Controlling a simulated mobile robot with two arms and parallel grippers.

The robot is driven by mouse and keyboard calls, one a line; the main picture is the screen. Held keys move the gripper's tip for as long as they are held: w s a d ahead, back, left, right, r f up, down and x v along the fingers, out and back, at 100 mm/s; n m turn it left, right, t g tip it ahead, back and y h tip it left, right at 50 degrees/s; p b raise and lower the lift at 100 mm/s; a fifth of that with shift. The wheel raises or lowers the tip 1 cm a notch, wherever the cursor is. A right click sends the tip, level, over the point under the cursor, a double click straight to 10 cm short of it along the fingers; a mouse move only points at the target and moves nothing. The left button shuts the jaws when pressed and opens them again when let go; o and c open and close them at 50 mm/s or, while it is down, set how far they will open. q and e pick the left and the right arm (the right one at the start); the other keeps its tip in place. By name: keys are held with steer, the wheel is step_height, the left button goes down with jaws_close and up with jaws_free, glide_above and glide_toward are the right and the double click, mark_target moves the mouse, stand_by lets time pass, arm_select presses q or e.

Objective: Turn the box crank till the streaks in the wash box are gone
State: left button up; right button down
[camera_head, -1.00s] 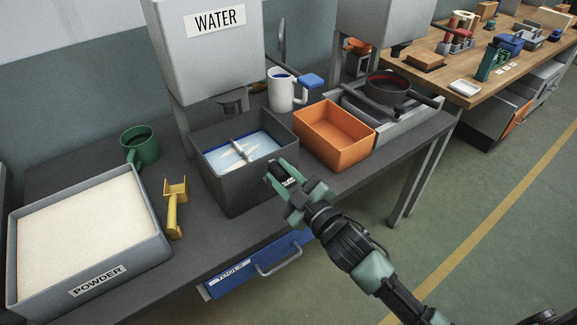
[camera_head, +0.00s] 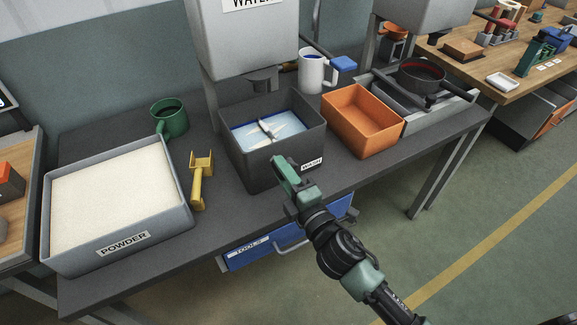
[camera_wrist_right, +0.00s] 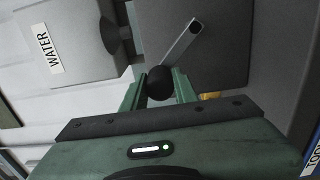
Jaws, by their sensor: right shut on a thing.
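The dark grey wash box (camera_head: 262,172) stands on the bench and holds blue liquid (camera_head: 247,136) with white streaks. A grey paddle (camera_head: 267,131) lies across the liquid. My right gripper (camera_head: 281,165) is at the front wall of the wash box, left of its WASH label. In the right wrist view, its green fingers are closed around the black knob (camera_wrist_right: 160,83) of the box crank. The grey crank arm (camera_wrist_right: 183,42) runs from the knob up and right. In the head view the gripper hides the crank. My left gripper is not in view.
A powder tray (camera_head: 122,243), yellow scoop (camera_head: 199,183) and green mug (camera_head: 169,118) are left of the wash box. An orange bin (camera_head: 362,120) is close on its right. A water tank (camera_head: 245,45) stands behind. A blue drawer (camera_head: 290,240) is below the bench.

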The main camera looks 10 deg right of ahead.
steer(key=shift+s+a+f+n, duration=0.15)
steer(key=shift+a+f+n, duration=0.4)
steer(key=shift+n, duration=0.45)
steer(key=shift+f, duration=0.1)
steer(key=c, duration=1.1)
jaws_free()
steer(key=shift+d, duration=0.1)
steer(key=b+v, duration=0.2)
steer(key=v, duration=0.5)
steer(key=shift+s+d, duration=0.15)
steer(key=shift+s, duration=0.2)
